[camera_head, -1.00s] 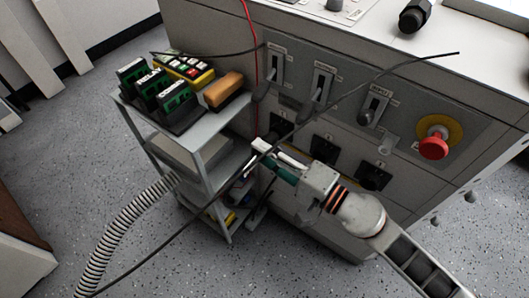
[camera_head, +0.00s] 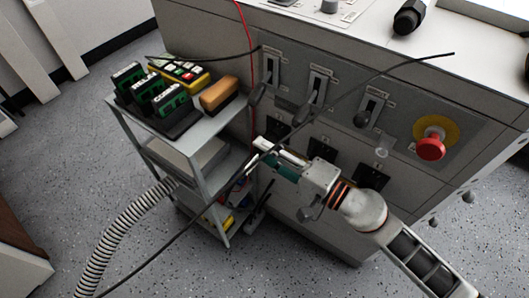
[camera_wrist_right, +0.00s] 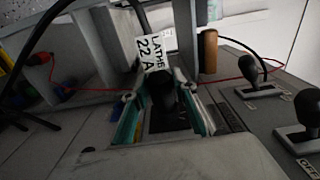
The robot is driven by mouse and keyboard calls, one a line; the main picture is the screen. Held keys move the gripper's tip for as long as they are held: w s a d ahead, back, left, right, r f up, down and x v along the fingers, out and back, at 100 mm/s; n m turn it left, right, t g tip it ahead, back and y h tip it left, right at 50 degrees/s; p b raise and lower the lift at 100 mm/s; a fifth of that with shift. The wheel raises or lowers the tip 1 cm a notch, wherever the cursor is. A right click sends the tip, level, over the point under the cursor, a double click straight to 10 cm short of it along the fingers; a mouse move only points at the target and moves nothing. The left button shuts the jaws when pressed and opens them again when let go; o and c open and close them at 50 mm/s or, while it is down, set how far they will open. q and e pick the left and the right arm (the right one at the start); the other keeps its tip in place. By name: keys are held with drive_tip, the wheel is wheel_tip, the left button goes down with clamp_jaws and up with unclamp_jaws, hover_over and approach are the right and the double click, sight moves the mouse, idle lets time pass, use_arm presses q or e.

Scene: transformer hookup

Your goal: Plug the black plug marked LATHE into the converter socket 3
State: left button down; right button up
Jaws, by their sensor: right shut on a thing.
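My right gripper (camera_head: 266,154) is in front of the grey converter cabinet (camera_head: 205,38), by its row of black sockets. In the wrist view it (camera_wrist_right: 158,90) is shut on a black plug (camera_wrist_right: 163,98). A white tag (camera_wrist_right: 152,53) reading LATHE 22 A hangs at the plug, and a black cable (camera_wrist_right: 142,18) rises from it. In the head view the plug is mostly hidden by the fingers. Three sockets show: a left one (camera_head: 279,127), a middle one (camera_head: 321,148) and a right one (camera_head: 369,177). I cannot read their numbers clearly. My left gripper is out of view.
A grey cart (camera_head: 203,133) with green-faced blocks (camera_head: 143,88) and an orange-brown block (camera_head: 219,94) stands left of the cabinet. Levers (camera_head: 317,86) and a red stop button (camera_head: 430,149) project above the sockets. A long black cable (camera_head: 190,225) crosses the view.

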drive_tip(key=shift+w+d+r, duration=0.2)
drive_tip(key=shift+w+r, duration=0.15)
idle(1.1)
drive_tip(key=o, duration=1.3)
drive_tip(key=c, duration=0.4)
drive_tip(key=shift+s, duration=0.15)
drive_tip(key=shift+s+a+f, duration=0.1)
drive_tip(key=shift+s+a, duration=0.1)
drive_tip(key=shift+s, duration=0.05)
drive_tip(key=shift+a, duration=0.1)
drive_tip(key=c, duration=0.9)
